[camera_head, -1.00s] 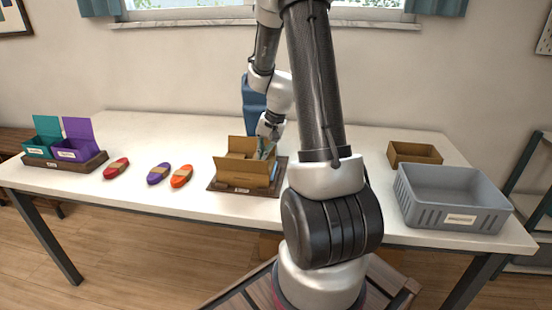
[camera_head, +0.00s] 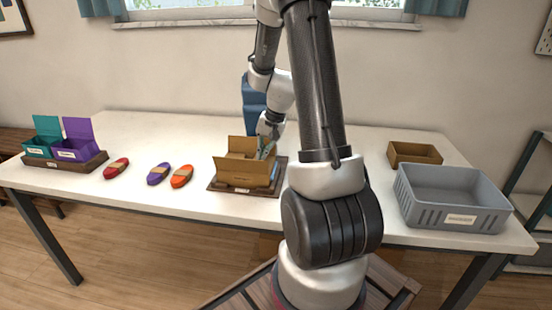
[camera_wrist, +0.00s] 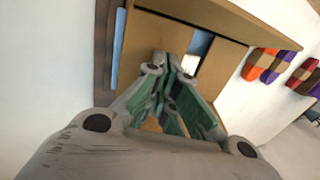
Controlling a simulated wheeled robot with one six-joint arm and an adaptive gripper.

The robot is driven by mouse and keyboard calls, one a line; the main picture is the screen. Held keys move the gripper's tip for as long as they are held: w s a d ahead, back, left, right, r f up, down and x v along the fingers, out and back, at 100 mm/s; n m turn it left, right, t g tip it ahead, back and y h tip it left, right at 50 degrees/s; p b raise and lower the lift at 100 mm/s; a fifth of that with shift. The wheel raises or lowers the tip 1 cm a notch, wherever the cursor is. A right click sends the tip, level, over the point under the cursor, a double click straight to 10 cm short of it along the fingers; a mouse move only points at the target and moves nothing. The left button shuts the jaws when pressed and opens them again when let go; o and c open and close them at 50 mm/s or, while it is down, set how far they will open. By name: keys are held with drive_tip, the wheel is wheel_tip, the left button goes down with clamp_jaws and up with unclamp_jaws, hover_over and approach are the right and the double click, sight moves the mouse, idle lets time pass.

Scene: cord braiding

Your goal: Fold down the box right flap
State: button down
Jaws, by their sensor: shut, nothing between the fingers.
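The open brown cardboard box (camera_head: 246,174) sits on a dark board on the table, left of my large arm link in the head view. Its back flap (camera_head: 242,145) stands up and its front panel faces me. My gripper (camera_head: 264,153) is shut and empty at the box's right side, reaching down at the rim. In the wrist view my gripper (camera_wrist: 172,68) has its green-padded fingers close over the box (camera_wrist: 215,25), whose brown panels lie around the fingertips. The right flap is mostly hidden behind the gripper; its angle and any contact are unclear.
Red (camera_head: 116,168), purple (camera_head: 159,173) and orange (camera_head: 181,176) cord bundles lie left of the box. Teal and purple boxes (camera_head: 72,148) stand at far left. A grey bin (camera_head: 452,205) and a small brown box (camera_head: 414,153) are at right.

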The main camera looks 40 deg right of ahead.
drive_tip(key=shift+f, duration=0.45)
drive_tip(key=shift+f, duration=0.2)
wheel_tip(320, 180, up, 8)
idle(0.8)
idle(0.4)
